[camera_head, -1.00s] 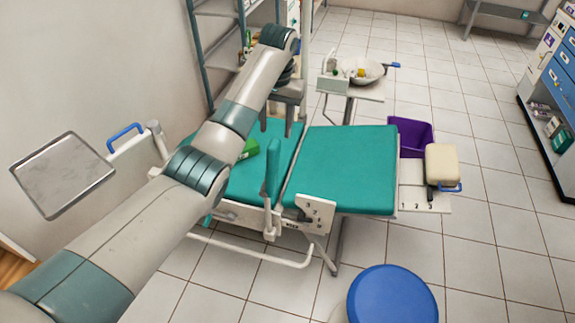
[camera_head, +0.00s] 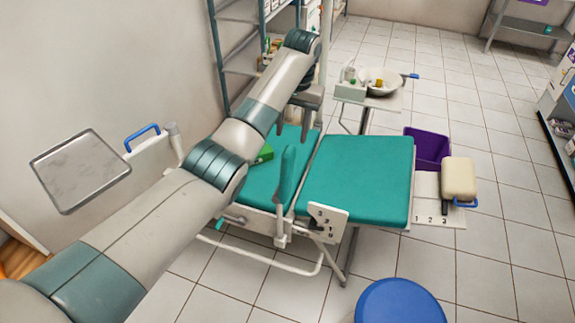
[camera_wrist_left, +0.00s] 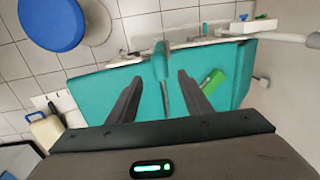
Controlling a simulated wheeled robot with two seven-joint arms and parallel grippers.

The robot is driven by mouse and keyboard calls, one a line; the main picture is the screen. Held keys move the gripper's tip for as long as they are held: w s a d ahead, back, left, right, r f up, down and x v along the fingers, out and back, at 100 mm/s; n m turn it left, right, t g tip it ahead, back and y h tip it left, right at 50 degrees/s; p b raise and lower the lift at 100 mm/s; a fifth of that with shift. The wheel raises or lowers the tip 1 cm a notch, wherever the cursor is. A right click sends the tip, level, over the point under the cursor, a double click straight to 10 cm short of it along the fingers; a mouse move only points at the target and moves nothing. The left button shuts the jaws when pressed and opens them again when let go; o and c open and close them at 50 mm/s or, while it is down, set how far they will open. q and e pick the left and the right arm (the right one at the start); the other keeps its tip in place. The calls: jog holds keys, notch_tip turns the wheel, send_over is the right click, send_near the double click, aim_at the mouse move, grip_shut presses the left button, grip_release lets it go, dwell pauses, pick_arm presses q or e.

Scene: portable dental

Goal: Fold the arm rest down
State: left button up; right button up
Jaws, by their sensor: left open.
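The arm rest (camera_head: 289,175) is a teal pad standing upright on a white bracket at the near side of the dental chair (camera_head: 358,178). In the left wrist view the arm rest (camera_wrist_left: 161,62) appears end-on, beyond and between my fingertips. My left gripper (camera_head: 294,126) is over the far part of the chair, behind the arm rest in the head view. In the left wrist view the gripper (camera_wrist_left: 160,77) is open, with nothing between its fingers, apart from the pad. My right gripper is not in view.
A green object (camera_head: 265,153) lies on the seat. A metal tray (camera_head: 80,171) is at the left. A blue stool (camera_head: 400,303) stands in front. A bowl stand (camera_head: 370,98) and a purple bin (camera_head: 427,148) stand beyond the chair. Floor at right is open.

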aim_at(287, 165)
pick_arm(q)
jog(key=f, duration=0.4)
jog(key=f+p, duration=0.1)
jog(key=f, duration=0.3)
jog(key=a+f+p, duration=0.1)
jog(key=f, duration=0.4)
jog(key=shift+w, duration=0.2)
jog(key=shift+a+f, duration=0.1)
jog(key=shift+f, duration=0.7)
jog(key=shift+c, duration=0.6)
grip_shut()
